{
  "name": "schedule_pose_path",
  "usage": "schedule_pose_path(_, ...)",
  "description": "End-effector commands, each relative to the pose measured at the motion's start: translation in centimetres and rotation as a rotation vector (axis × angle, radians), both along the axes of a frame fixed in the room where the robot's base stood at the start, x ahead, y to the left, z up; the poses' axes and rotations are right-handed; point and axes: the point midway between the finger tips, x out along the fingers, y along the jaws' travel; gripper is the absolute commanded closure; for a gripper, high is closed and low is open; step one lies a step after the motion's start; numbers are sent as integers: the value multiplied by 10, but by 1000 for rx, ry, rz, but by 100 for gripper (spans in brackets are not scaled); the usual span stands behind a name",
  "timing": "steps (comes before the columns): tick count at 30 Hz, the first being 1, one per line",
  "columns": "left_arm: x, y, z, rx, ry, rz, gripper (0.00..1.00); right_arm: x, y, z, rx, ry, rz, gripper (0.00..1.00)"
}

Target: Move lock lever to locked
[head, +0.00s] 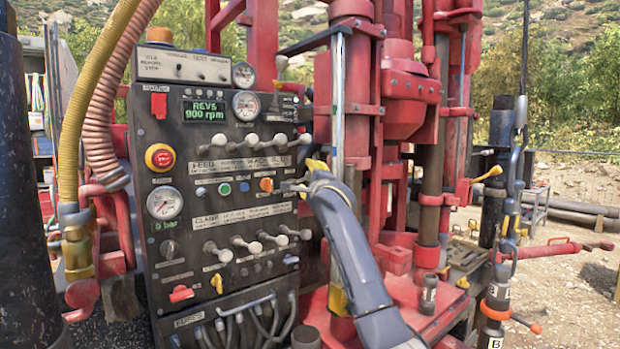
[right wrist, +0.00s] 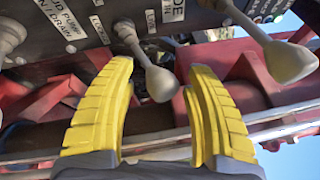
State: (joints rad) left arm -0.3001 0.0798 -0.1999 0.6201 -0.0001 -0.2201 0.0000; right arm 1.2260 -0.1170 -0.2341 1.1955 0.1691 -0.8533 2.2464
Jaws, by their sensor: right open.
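The control panel (head: 225,170) carries rows of levers with pale grey knobs. In the right wrist view, a lever with a rounded grey knob (right wrist: 161,84) shows between my fingers, with a partly readable label (right wrist: 99,28) beside its base that seems to say "LOCKED". My right gripper (right wrist: 158,105) is open, its two yellow fingers on either side of this knob with gaps, apparently not touching it. In the head view, the right gripper (head: 310,176) is at the panel's right edge, and hides most of that lever. The left gripper is not in view.
Another grey knob (right wrist: 290,61) is close to the right finger, and one more (right wrist: 10,36) is at far left. Red drill-rig columns (head: 350,100) stand just right of the panel. An orange knob (head: 266,184) and a red emergency button (head: 160,157) are on the panel.

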Motion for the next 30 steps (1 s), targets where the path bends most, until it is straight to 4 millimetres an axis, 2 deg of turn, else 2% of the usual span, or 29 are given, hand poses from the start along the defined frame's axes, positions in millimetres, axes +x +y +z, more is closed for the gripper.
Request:
schedule_pose_path(13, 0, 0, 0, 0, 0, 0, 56, 3, 0, 1, 0, -1, 0, 45)
schedule_pose_path(27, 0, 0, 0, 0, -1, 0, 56, 3, 0, 0, 0, -1, 0, 99)
schedule_pose_path(30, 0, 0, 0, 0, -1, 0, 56, 3, 0, 1, 0, -1, 0, 100)
